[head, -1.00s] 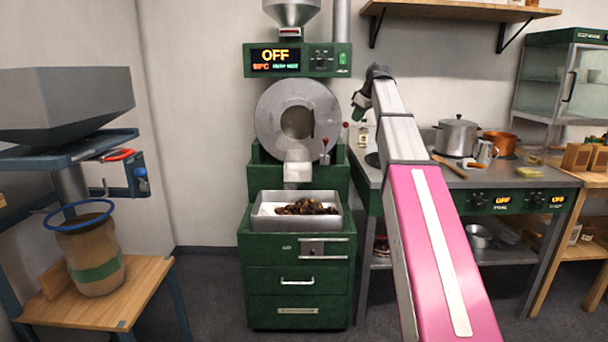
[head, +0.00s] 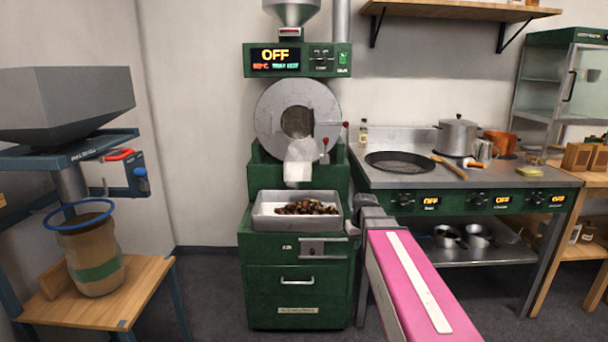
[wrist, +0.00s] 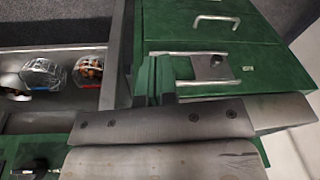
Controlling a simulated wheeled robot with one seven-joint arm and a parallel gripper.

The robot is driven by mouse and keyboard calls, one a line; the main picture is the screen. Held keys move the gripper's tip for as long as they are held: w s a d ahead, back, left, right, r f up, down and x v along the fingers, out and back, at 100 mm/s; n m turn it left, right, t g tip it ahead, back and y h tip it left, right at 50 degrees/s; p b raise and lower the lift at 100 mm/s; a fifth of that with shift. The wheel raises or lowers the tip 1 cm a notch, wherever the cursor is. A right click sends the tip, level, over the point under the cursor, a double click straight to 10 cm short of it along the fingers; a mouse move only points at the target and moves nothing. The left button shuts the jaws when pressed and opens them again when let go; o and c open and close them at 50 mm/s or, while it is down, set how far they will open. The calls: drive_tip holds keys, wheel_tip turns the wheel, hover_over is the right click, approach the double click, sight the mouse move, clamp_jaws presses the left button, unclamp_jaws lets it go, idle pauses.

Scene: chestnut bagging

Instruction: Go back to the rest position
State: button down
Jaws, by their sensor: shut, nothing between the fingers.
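In the head view my arm reaches forward and low. Its grey wrist is just right of the metal tray (head: 262,222), in front of the gap between the green roaster (head: 262,180) and the stove counter. The fingers of my gripper (wrist: 157,88) show as short green tips in the wrist view. They are together with nothing between them. Brown chestnuts (head: 306,207) lie in the tray, apart from my gripper. The roaster's display reads OFF.
The stove counter (head: 480,181) stands on the right with a black pan (head: 399,161) and a pot (head: 457,137). Its shelf below holds small pots and jars. A sack (head: 90,258) stands under a hopper on the left. The floor between is clear.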

drive_tip(key=s+f+m+g+h, duration=0.1)
drive_tip(key=s+f+m, duration=0.2)
drive_tip(key=s+f, duration=0.9)
drive_tip(key=s, duration=0.3)
drive_tip(key=shift+s, duration=0.25)
drive_tip(key=shift+w, duration=0.1)
